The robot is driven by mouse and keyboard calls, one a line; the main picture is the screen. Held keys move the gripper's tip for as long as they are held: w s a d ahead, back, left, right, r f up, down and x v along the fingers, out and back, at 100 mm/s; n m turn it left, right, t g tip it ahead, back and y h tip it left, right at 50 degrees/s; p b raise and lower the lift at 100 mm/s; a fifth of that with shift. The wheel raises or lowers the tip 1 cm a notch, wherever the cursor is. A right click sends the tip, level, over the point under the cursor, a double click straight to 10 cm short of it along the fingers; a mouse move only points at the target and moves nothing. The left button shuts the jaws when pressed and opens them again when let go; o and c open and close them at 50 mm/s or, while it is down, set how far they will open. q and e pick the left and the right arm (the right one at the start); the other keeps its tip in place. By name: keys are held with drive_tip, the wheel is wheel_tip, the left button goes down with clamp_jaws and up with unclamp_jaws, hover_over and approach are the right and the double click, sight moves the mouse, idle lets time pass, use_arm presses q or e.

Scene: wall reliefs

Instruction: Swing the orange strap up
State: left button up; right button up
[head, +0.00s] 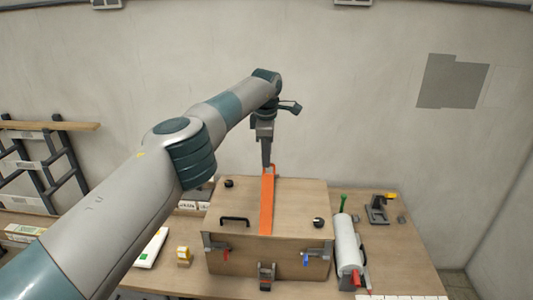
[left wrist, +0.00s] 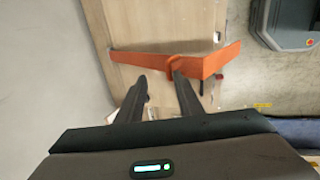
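The orange strap (head: 267,205) lies across the top of a wooden box (head: 292,205), with a small orange loop at its far end. My left gripper (head: 267,166) points down over that far end. In the left wrist view the strap (left wrist: 150,60) crosses ahead of my two fingers (left wrist: 160,75), which are apart with nothing visibly between them. The right-hand finger's tip overlaps the orange loop (left wrist: 174,60); I cannot tell whether it is inside or touching. My right gripper is not in view.
The box has a black handle (head: 235,221), black knobs, a red clasp (head: 226,255) and a blue clasp (head: 306,260). A wall rises behind the table.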

use_arm(q)
drive_tip(key=shift+w+a+f, duration=0.1)
drive_tip(key=shift+w+f, duration=0.05)
drive_tip(key=shift+f, duration=0.05)
drive_tip(key=shift+r, duration=0.15)
idle(0.4)
drive_tip(key=shift+r+b, duration=0.7)
drive_tip(key=b+v, duration=0.2)
drive_tip(key=v, duration=1.4)
drive_tip(key=shift+b, duration=0.35)
